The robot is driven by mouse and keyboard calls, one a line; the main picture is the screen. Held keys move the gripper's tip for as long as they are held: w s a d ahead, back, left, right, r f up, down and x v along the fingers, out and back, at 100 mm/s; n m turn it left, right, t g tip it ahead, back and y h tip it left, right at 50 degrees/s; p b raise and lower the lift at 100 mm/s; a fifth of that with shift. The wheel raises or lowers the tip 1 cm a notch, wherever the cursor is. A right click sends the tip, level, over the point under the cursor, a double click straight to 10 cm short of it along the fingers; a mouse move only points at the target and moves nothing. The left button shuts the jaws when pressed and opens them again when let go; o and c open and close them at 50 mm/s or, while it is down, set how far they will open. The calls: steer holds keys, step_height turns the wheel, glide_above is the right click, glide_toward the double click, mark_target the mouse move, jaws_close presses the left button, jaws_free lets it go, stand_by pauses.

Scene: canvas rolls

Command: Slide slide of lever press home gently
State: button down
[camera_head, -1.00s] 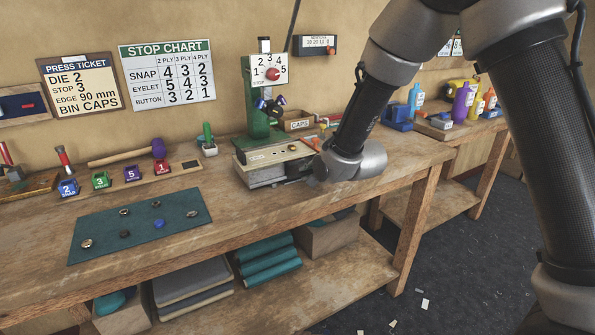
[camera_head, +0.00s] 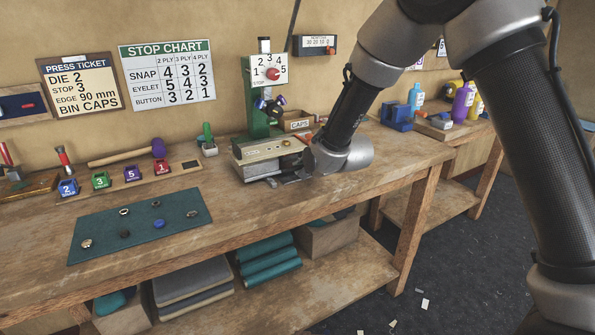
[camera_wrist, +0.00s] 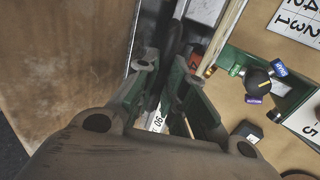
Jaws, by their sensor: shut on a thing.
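The lever press (camera_head: 260,118) stands at the back of the workbench in the head view, with a green column, a numbered stop plate and a dark turret. Its slide (camera_head: 268,152) is a pale flat bar on the grey base, with a small brass round piece near its right end. My gripper (camera_head: 286,178) is low at the base's right front end, mostly hidden by my wrist. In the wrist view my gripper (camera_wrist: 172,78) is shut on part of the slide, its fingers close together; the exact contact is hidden. The press turret (camera_wrist: 258,85) shows at right.
A CAPS bin (camera_head: 297,122) stands just behind the press base. A teal mat (camera_head: 140,225) with several small parts lies at left front. Several coloured die blocks (camera_head: 132,174) stand behind it. Blue equipment (camera_head: 398,115) is at right.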

mark_target(291, 160)
steer(key=shift+w+a, duration=0.75)
steer(key=shift+w, duration=0.4)
steer(key=shift+w+a, duration=0.75)
steer(key=shift+w, duration=0.35)
steer(key=shift+w+a, duration=0.75)
steer(key=shift+w, duration=0.4)
steer(key=shift+w+a, duration=0.25)
steer(key=shift+w, duration=0.1)
steer(key=shift+w+a, duration=0.6)
steer(key=shift+w, duration=0.25)
steer(key=c, duration=1.4)
jaws_free()
steer(key=shift+s+d, duration=0.1)
steer(key=shift+s, duration=0.05)
